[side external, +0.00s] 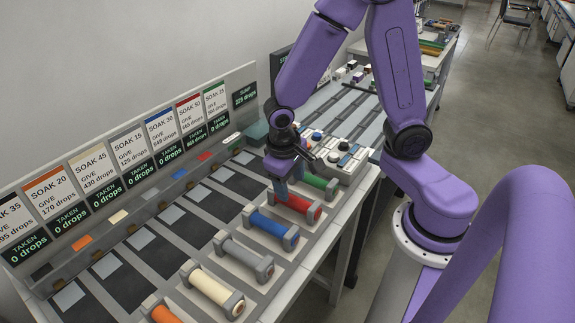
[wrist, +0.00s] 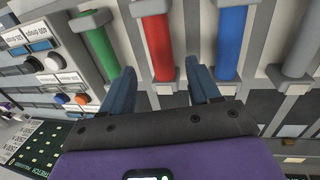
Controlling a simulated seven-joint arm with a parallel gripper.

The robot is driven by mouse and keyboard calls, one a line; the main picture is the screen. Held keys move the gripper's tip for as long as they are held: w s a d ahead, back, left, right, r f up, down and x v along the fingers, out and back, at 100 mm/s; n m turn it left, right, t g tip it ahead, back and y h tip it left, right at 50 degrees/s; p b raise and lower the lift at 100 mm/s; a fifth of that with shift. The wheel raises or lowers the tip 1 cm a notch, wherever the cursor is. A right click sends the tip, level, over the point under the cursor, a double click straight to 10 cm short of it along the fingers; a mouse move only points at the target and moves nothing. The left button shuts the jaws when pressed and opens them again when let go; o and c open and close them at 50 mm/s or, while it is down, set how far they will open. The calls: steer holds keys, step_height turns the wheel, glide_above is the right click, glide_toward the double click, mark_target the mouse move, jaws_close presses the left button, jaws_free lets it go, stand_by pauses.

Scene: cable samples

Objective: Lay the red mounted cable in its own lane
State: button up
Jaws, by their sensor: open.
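The red mounted cable (side external: 297,203) lies between two grey end blocks, in the row at the front of the bench between the blue and green ones. It also shows in the wrist view (wrist: 157,42). My gripper (side external: 282,184) is open and empty, just above and behind the red cable in the side view. In the wrist view my gripper's (wrist: 163,82) two blue fingers stand apart, with the red cable's near end block between and beyond their tips. A red marker (side external: 204,156) sits on the back ledge below the red-striped card (side external: 189,115). Dark lanes run forward from the ledge; my gripper partly hides that area.
The blue cable (side external: 271,227) and green cable (side external: 321,184) flank the red one closely. Grey (side external: 243,254), cream (side external: 211,288) and orange (side external: 164,314) cables lie further left. A block with knobs (side external: 340,158) stands at right. The dark lane pads (side external: 120,283) look empty.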

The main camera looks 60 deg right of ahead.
step_height(320, 180, up, 6)
steer(key=a, duration=0.1)
steer(key=s+r+n+y, duration=0.2)
steer(key=s+r+n, duration=0.2)
steer(key=s+n, duration=0.8)
steer(key=s, duration=0.3)
steer(key=shift+s+a+n+y, duration=0.15)
steer(key=shift+a+n+y, duration=0.15)
steer(key=shift+a, duration=0.05)
stand_by(0.5)
